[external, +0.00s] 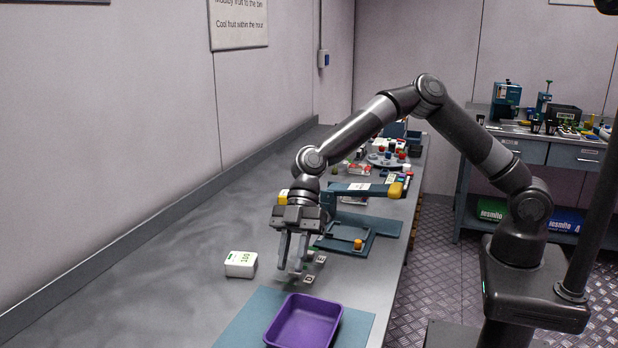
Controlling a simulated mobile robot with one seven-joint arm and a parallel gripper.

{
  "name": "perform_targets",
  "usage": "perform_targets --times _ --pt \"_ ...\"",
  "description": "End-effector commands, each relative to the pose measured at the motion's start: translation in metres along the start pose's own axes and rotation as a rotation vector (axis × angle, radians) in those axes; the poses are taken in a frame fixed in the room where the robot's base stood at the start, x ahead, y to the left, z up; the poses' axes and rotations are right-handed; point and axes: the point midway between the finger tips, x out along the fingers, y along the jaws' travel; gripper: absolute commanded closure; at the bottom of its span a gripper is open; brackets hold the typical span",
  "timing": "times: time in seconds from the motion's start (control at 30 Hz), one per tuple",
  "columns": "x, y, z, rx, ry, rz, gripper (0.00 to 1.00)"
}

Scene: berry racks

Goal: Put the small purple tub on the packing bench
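A purple tub (303,318) with an open top sits at the bottom of the external view, on a flat blue-grey mat (250,322) on the long grey bench (140,285). It looks empty, and its near end is cut off by the picture's edge. My gripper (291,267) points down over the bench, beyond the tub and apart from it. Its two fingers are parted with nothing visible between them. I cannot tell which surface is the packing bench.
A white box marked 100 (240,264) stands left of my gripper. Small tags (309,279) lie close to the fingers. A blue tool with a yellow end (394,190) and a blue tray (348,240) are behind. A second bench (570,155) with equipment stands back right. The bench's left side is clear.

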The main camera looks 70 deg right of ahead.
Motion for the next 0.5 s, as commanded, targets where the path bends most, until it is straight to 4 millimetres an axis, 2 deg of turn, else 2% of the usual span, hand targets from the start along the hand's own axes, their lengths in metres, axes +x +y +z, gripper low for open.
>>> perform_targets --times 0.37,0.5 --pt "-0.006 -0.002 0.001 0.0 -0.008 0.003 0.76" --pt "-0.017 -0.01 0.01 0.014 -0.069 0.031 0.76"
